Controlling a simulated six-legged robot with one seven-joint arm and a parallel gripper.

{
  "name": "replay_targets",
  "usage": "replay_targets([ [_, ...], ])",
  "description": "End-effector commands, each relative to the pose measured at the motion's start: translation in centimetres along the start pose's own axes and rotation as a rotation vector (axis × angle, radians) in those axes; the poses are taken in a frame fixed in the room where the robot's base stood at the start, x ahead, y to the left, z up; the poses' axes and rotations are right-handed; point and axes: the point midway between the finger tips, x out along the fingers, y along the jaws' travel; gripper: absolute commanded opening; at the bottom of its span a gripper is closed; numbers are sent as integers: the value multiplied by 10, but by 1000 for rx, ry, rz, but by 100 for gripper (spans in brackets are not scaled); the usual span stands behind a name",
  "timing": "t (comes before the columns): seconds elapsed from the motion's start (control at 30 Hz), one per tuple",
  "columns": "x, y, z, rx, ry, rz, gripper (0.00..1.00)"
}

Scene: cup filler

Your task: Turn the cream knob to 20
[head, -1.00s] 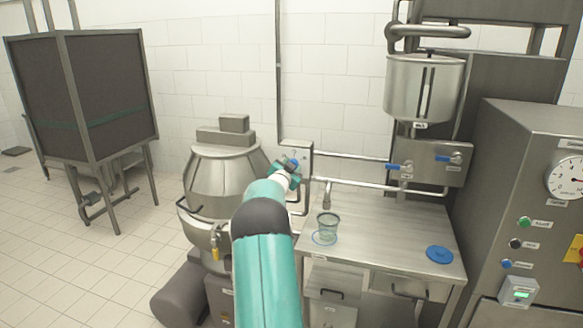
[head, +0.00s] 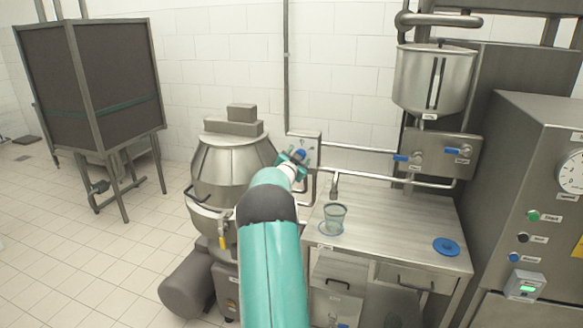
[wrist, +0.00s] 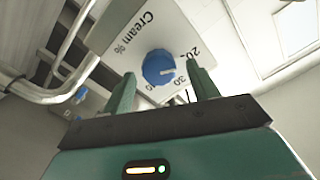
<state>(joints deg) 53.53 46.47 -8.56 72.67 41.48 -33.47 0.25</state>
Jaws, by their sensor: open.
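The cream knob (wrist: 158,67) is a round blue dial with a white mark, on a white panel (wrist: 118,28) lettered "Cream %" in the wrist view. The mark faces right in that view, towards the right finger. A "20" shows up and right of the knob; other numbers are partly hidden or hard to read, so I cannot tell the exact setting. My gripper (wrist: 160,70) is open, with one finger on each side of the knob in the picture. I cannot tell whether they touch it. In the head view my gripper (head: 297,158) is in front of the wall panel (head: 304,139).
A steel kettle (head: 232,170) stands left of my arm. A steel table (head: 395,222) on the right holds a glass (head: 334,218) and a blue lid (head: 446,246). Pipes (head: 365,148) run right from the panel. A control cabinet (head: 535,165) stands far right.

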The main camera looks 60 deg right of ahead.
Motion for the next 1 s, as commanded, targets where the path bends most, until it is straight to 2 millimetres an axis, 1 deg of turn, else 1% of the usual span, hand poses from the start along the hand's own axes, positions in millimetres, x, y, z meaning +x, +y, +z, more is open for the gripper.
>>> replay_targets([
  [0.17, -28, -1, 0, 0, -1, -1, 59],
  [0.5, -94, -1, -1, 1, -1, -1, 59],
  [0.6, -110, -1, -1, 1, 0, -1, 59],
  [0.7, -121, 0, 0, 0, -1, 0, 59],
  [0.8, -126, 0, 0, 0, 0, 0, 59],
  [1.0, -127, 1, 0, 0, 0, 1, 59],
])
